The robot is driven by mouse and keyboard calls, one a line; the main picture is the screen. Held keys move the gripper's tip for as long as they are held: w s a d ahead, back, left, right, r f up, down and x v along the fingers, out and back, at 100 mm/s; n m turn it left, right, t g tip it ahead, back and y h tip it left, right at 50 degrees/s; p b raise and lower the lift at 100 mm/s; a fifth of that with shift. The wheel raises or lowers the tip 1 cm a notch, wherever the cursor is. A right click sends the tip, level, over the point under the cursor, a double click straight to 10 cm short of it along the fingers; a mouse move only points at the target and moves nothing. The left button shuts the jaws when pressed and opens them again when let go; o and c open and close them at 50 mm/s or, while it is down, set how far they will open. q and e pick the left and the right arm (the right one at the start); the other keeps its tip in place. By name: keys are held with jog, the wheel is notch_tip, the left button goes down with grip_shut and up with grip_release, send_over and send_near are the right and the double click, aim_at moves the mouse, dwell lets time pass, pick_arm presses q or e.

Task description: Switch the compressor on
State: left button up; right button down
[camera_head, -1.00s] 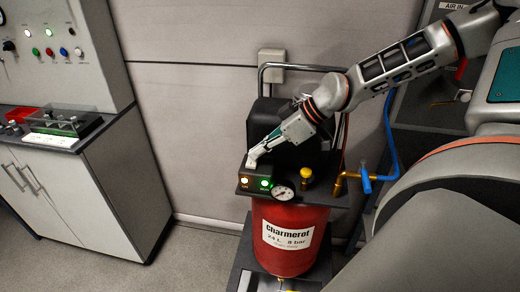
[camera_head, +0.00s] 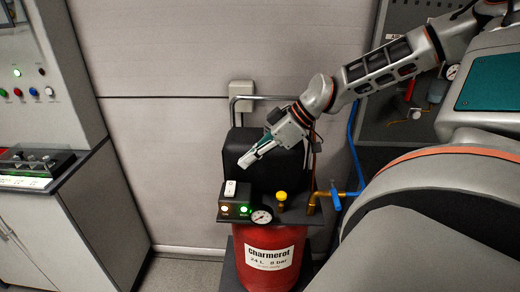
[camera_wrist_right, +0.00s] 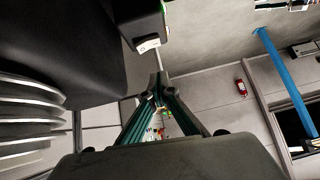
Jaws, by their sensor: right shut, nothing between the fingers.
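The red compressor (camera_head: 268,257) labelled "Charmerot" stands on the floor in the head view. Its switch box (camera_head: 234,210) sits at the top left of the tank, with a white rocker switch (camera_head: 230,188) on top. An orange-white lamp and a green lamp glow on the box's front. The rocker also shows in the right wrist view (camera_wrist_right: 148,45). My right gripper (camera_head: 243,164) is shut and empty, above and slightly right of the rocker, apart from it. It shows in the right wrist view too (camera_wrist_right: 158,84). My left gripper is not in view.
A pressure gauge (camera_head: 262,217), a yellow knob (camera_head: 281,196) and a blue-handled valve (camera_head: 336,200) sit on the compressor top. A black motor cover (camera_head: 262,165) stands behind the box. A control cabinet (camera_head: 40,80) and counter are at left. Floor between is clear.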

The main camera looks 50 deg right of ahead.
jog(key=v, duration=0.4)
jog(key=shift+s+a+r, duration=0.15)
jog(key=shift+s, duration=0.2)
dwell(0.3)
